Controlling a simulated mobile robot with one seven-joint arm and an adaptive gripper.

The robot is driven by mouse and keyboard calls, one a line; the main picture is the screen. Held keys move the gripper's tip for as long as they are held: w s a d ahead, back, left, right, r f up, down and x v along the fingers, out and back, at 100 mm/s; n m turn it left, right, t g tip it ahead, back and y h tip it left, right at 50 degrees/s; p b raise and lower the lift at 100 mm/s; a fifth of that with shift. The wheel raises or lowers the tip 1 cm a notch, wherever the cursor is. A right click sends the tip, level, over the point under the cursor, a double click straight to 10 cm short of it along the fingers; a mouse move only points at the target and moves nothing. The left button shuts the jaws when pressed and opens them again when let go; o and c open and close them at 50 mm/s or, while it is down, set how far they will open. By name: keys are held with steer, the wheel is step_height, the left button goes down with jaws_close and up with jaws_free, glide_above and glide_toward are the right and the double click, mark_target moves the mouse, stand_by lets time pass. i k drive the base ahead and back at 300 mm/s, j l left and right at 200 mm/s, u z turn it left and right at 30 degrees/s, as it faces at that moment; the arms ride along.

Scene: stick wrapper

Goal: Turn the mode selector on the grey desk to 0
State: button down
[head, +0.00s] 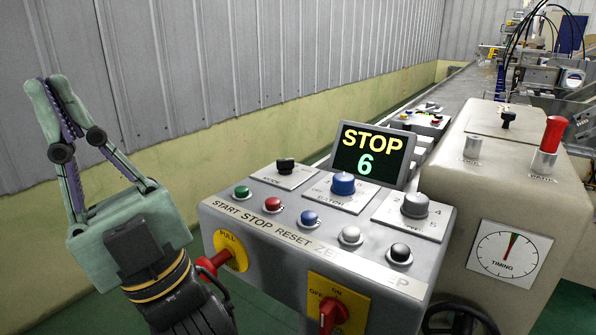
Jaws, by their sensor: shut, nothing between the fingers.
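The grey desk (270,255) stands in the middle of the head view with a sloped top. The mode selector (285,165) is a small black knob on a light plate at the desk's back left, above the word MODE. The marks around it and its pointer are too small to read. My gripper (60,88) is at the left, fingers pointing up, shut and empty. It is well to the left of the desk, apart from the selector and touching nothing.
A blue BATCH knob (343,184) and a grey knob (415,205) sit right of the selector. Several push buttons line the front. A display (371,154) reading STOP 6 stands behind. A red handle (213,263) juts out at the front left. A wall (290,60) runs behind.

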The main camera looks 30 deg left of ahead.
mark_target(284, 166)
steer(key=i+u, duration=0.2)
steer(key=u, duration=0.15)
steer(key=i+u, duration=0.15)
steer(key=u, duration=0.2)
steer(key=i+l+u, duration=0.1)
steer(key=u, duration=0.25)
steer(key=i, duration=0.1)
